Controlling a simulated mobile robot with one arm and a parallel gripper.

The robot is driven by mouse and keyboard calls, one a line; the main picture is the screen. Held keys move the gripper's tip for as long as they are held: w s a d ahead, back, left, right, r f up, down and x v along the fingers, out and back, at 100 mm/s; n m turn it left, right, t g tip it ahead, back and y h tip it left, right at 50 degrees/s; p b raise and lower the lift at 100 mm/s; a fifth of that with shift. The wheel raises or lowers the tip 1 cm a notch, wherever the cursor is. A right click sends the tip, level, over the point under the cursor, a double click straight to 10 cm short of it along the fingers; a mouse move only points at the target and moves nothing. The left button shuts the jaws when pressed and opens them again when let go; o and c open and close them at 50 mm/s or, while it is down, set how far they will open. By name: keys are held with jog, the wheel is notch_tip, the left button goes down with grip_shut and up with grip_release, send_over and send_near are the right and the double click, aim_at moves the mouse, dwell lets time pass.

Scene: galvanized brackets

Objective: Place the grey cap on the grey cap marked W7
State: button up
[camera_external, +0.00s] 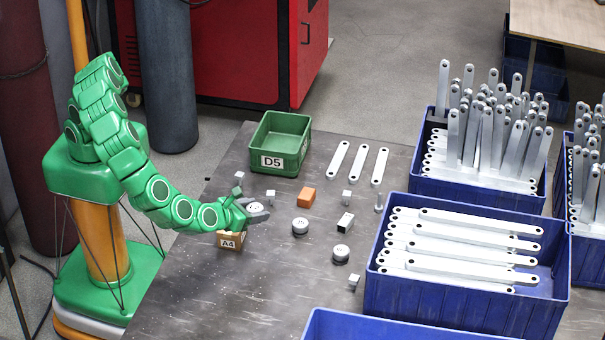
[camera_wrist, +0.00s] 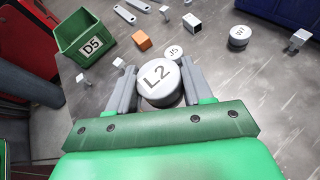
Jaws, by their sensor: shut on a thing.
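My gripper (camera_wrist: 157,80) is shut on a grey cap marked L2 (camera_wrist: 160,84), a short round piece with a pale top. The held cap also shows in the external view (camera_external: 255,207), above the table near the A4 box. A second grey cap, marked J5 (camera_wrist: 174,51), stands on the table just beyond the held cap; it also shows in the external view (camera_external: 300,227). A third grey cap (camera_wrist: 239,37) stands further right; its small label looks like W7. It is nearest the blue bin in the external view (camera_external: 341,254).
A green bin marked D5 (camera_external: 280,143) stands at the table's back left. An orange block (camera_external: 306,197), a bar-shaped metal block (camera_external: 345,222) and small bracket pieces lie among the caps. A blue crate of strips (camera_external: 465,302) bounds the right. The front left table is clear.

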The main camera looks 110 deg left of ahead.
jog(key=w+a+r, duration=0.3)
jog(key=w+a, duration=0.3)
jog(key=w, duration=0.3)
send_over(341, 251)
jog(key=s, duration=0.2)
notch_tip(341, 251, down, 8)
jog(key=shift+a+r, duration=0.1)
jog(key=shift+r, duration=0.15)
jog(key=shift+w+f, duration=0.4)
jog(key=shift+w, duration=0.05)
jog(key=shift+w+f, duration=0.4)
jog(key=shift+f, duration=0.3)
jog(key=shift+w+f, duration=0.1)
jog(key=shift+f, duration=1.35)
jog(key=shift+f, duration=0.1)
jog(key=o, duration=1.1)
